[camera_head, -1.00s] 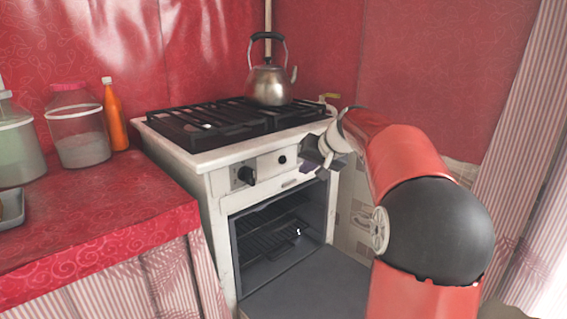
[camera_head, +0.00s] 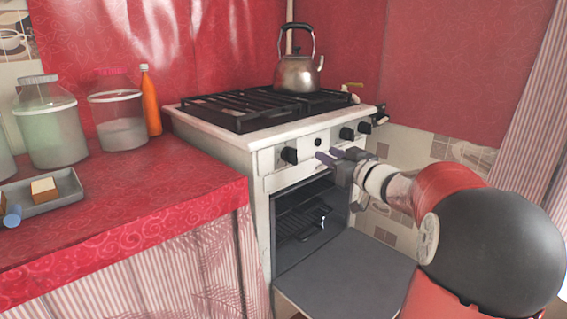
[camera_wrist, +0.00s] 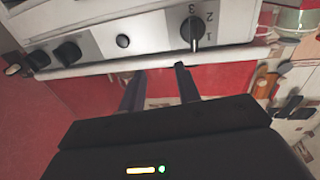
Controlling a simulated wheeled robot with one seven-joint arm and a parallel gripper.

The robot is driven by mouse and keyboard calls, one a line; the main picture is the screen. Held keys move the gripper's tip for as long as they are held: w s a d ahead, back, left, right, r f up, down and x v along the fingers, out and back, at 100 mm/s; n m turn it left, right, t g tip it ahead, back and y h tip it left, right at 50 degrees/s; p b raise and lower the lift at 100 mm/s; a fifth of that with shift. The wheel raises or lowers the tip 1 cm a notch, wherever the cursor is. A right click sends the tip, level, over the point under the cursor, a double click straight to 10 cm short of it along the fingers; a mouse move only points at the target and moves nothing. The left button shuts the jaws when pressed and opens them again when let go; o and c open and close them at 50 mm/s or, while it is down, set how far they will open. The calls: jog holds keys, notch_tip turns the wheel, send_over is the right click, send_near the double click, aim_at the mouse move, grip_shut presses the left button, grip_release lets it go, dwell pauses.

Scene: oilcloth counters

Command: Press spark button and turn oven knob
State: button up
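The white stove's front panel has a black knob (camera_head: 289,155) at its left end, a small round black button (camera_head: 318,142) beside it, and two more black knobs (camera_head: 347,133) to the right. In the wrist view, which is turned over, the button (camera_wrist: 123,41) lies between the numbered knob (camera_wrist: 192,28) and two other knobs (camera_wrist: 68,53). My gripper (camera_head: 328,154) is in front of the panel's lower part, just below the button. Its two fingers (camera_wrist: 160,70) are apart with nothing between them. They appear clear of the button and knobs.
The oven door (camera_head: 345,280) hangs open below my gripper. A kettle (camera_head: 298,73) stands on the burner grate (camera_head: 250,110). The red counter (camera_head: 120,215) at left holds jars (camera_head: 120,120), an orange bottle (camera_head: 151,103) and a grey tray (camera_head: 62,202).

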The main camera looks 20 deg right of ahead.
aim_at(297, 156)
jog(key=w+a+y, duration=0.1)
jog(key=w+a, duration=0.1)
jog(key=w+a+f+n+y, duration=0.1)
jog(key=a, duration=0.1)
jog(key=w+a, duration=0.2)
jog(key=shift+w+a+f+g+y+b, duration=0.2)
jog(key=shift+w+g+y+b, duration=0.15)
jog(key=shift+g+y, duration=0.05)
jog(key=shift+c, duration=0.2)
grip_shut()
